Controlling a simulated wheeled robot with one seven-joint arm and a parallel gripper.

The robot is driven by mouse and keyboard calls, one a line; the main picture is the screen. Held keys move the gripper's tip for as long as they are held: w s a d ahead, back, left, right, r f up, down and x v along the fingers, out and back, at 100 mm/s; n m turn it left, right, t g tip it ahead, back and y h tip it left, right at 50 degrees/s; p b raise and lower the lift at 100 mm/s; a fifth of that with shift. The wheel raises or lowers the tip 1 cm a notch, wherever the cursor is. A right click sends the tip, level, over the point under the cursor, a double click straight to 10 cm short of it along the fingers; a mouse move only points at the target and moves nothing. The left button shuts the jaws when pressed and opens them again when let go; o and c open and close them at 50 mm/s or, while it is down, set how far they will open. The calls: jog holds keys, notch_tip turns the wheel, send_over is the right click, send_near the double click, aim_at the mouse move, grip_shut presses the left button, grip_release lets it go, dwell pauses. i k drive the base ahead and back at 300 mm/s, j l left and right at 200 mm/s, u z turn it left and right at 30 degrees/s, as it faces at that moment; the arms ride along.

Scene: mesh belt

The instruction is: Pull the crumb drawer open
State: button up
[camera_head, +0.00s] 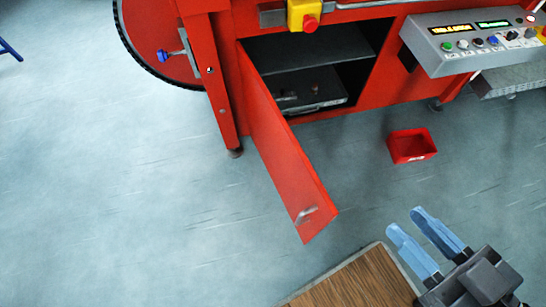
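The red machine's lower compartment is open, its red door (285,160) swung out toward me. Inside on the compartment floor is a dark grey drawer-like tray (318,101) with what looks like a small handle at its front left; it appears to sit within the opening. I cannot tell for sure that this is the crumb drawer. My gripper (405,221), with two pale blue fingers, is at the lower right, well apart from the compartment and door. Its fingers are spread with nothing between them.
A wooden-topped surface (360,284) lies at the bottom, beside my gripper. A small red bin (411,145) stands on the floor right of the door. A control panel (478,40) juts out at the upper right.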

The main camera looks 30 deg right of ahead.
aim_at(331, 90)
jog(key=i+l, duration=0.25)
jog(key=i, duration=0.15)
jog(key=i+l, duration=0.2)
jog(key=i, duration=0.25)
jog(key=i+l, duration=0.25)
jog(key=i, duration=0.15)
